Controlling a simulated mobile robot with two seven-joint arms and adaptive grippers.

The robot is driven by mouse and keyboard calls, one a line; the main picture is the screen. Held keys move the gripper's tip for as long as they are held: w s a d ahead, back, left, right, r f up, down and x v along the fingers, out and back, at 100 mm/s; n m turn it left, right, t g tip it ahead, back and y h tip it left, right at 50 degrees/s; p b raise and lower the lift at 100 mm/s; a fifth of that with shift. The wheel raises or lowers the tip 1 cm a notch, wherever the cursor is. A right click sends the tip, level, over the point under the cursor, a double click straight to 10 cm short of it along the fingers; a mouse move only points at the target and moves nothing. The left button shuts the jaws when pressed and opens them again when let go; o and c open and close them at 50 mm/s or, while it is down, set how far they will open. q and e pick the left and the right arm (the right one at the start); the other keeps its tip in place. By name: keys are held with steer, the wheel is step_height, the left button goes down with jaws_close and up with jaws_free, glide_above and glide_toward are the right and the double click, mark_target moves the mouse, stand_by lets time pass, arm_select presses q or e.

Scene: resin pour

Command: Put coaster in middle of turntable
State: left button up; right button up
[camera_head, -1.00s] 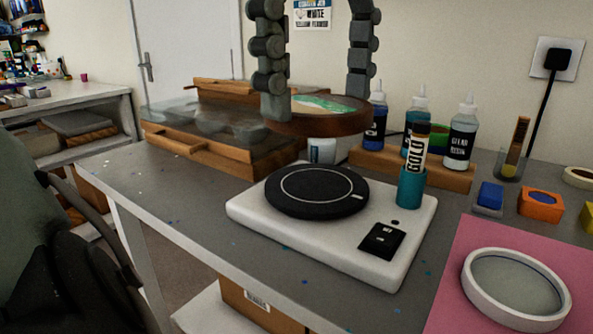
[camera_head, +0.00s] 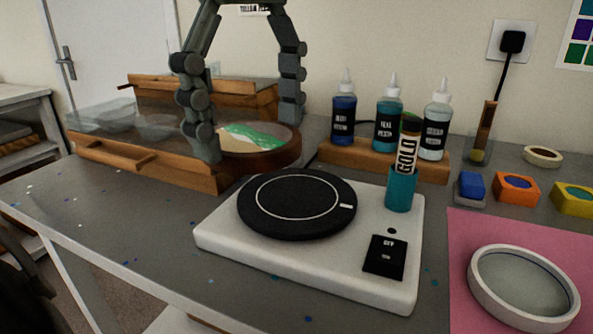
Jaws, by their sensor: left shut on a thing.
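The coaster (camera_head: 264,159) is a round disc with a brown wooden rim and a green, white and sand-coloured top. My left gripper (camera_head: 249,137) reaches down from above and is shut on it, one finger at its left rim and one at its far right. The coaster looks roughly level, behind and left of the turntable in the picture. The turntable (camera_head: 290,203) is a black disc with a pale ring line, on a white base (camera_head: 250,254) with a black switch panel. Nothing lies on it. My right gripper is not in view.
A teal cup (camera_head: 401,190) with a gold tube stands on the base's back right corner. A wooden rack (camera_head: 335,154) with several bottles is behind. A wooden-framed, clear-sided box (camera_head: 150,160) is behind left. A pink mat (camera_head: 463,234) with a white round mould (camera_head: 480,298) lies right.

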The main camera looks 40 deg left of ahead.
arm_select(q)
glide_above(300, 196)
step_height(300, 196, down, 4)
steer(key=shift+f, duration=0.1)
step_height(300, 196, down, 4)
steer(key=shift+r+p, duration=0.15)
steer(key=shift+p, duration=0.25)
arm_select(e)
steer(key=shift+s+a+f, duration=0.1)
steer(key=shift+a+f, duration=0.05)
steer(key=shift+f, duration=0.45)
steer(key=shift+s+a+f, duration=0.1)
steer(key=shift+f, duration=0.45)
arm_select(q)
steer(key=shift+f, duration=0.2)
